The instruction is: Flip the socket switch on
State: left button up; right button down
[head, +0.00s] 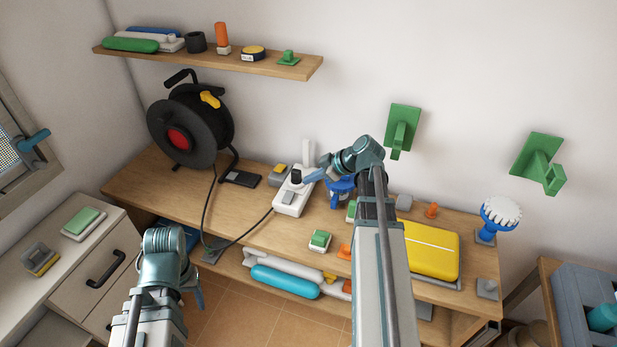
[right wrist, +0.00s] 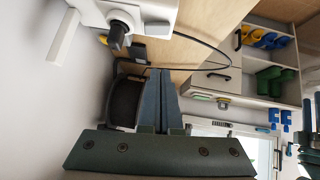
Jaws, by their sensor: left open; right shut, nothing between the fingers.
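The white socket block (head: 280,208) lies on the wooden bench, with a dark round plug or knob (head: 296,177) on its far part. A small grey patch, possibly the switch, shows on its near part; I cannot tell its position. My right gripper (head: 309,179) is shut and empty, just right of the block by the dark knob; I cannot tell whether it touches. In the right wrist view the shut fingers (right wrist: 160,72) point toward the block (right wrist: 158,10) and its dark knob (right wrist: 118,32). My left gripper (head: 198,298) is open and low at the left, away from the bench top.
A black cable runs from the block toward the cable reel (head: 190,125). A black flat box (head: 241,178) and a grey-yellow item (head: 279,174) lie left of the block. A blue item (head: 341,187) stands right of it, and a yellow case (head: 432,248) farther right.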

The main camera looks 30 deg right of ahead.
jog(key=shift+w+d+r+t+h, duration=0.25)
jog(key=shift+w+d+t+h, duration=0.05)
jog(key=shift+d+h, duration=0.1)
jog(key=b, duration=0.9)
send_near(287, 192)
jog(key=w+a+f, duration=0.2)
jog(key=w, duration=0.1)
jog(key=shift+w+a, duration=0.2)
jog(key=shift+w, duration=0.05)
jog(key=shift+w+d+f+n+b, duration=0.1)
jog(key=shift+f+n+b, duration=0.05)
jog(key=shift+f+b, duration=0.35)
jog(key=shift+d+f+n+b, duration=0.15)
jog(key=shift+f+b, duration=0.2)
jog(key=shift+f, duration=0.2)
